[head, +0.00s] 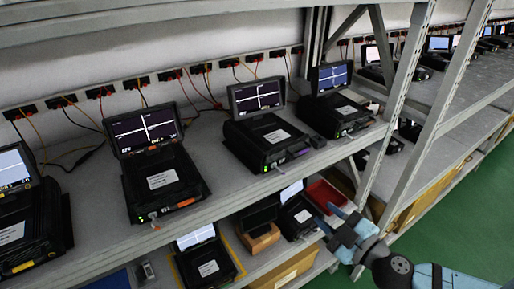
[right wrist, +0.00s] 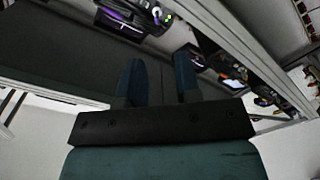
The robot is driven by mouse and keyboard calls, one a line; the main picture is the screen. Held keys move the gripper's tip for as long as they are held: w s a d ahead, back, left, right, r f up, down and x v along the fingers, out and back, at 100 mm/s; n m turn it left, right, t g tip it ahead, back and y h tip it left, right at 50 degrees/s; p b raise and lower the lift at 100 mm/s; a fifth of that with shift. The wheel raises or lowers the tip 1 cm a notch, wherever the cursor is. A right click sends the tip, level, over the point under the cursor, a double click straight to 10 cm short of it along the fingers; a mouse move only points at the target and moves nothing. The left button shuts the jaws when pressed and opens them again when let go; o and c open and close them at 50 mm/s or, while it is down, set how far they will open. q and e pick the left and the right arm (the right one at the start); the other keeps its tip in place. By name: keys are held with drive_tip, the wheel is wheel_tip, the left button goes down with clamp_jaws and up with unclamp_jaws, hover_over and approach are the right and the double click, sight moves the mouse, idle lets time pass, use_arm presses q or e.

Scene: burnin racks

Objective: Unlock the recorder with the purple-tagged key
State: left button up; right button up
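Several black recorders with raised screens stand on the upper shelf. The middle recorder (head: 268,140) has a purple tag (head: 301,153) on its front edge. The recorder to its left (head: 163,182) has an orange tag (head: 186,203), with a small thing hanging at its front that may be a key. I cannot make out a purple-tagged key for certain. My right gripper (head: 326,218) is open and empty, in front of and below the shelf edge, apart from the recorders. In the right wrist view its fingers (right wrist: 158,80) are spread, and a purple strip (right wrist: 122,21) shows on a recorder beyond. My left gripper is out of view.
A lower shelf holds more recorders (head: 207,266), a red tray (head: 325,195) and cardboard boxes. A slanted grey rack post (head: 402,100) stands right of the recorders. Cables run along the back wall. The green aisle floor (head: 460,225) at the right is clear.

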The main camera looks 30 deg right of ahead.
drive_tip(key=r, duration=0.2)
drive_tip(key=p, duration=0.5)
approach(277, 165)
drive_tip(key=w+a+r, duration=0.1)
drive_tip(key=w+a, duration=0.1)
drive_tip(key=w, duration=0.1)
drive_tip(key=shift+w+d+p, duration=0.1)
drive_tip(key=shift+w+p, duration=0.2)
drive_tip(key=shift+w, duration=0.25)
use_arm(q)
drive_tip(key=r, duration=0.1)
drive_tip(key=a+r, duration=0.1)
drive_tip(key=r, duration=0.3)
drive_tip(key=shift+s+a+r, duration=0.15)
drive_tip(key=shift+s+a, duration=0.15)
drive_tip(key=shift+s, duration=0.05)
use_arm(e)
drive_tip(key=shift+w+f, duration=0.1)
drive_tip(key=shift+w, duration=0.05)
clamp_jaws()
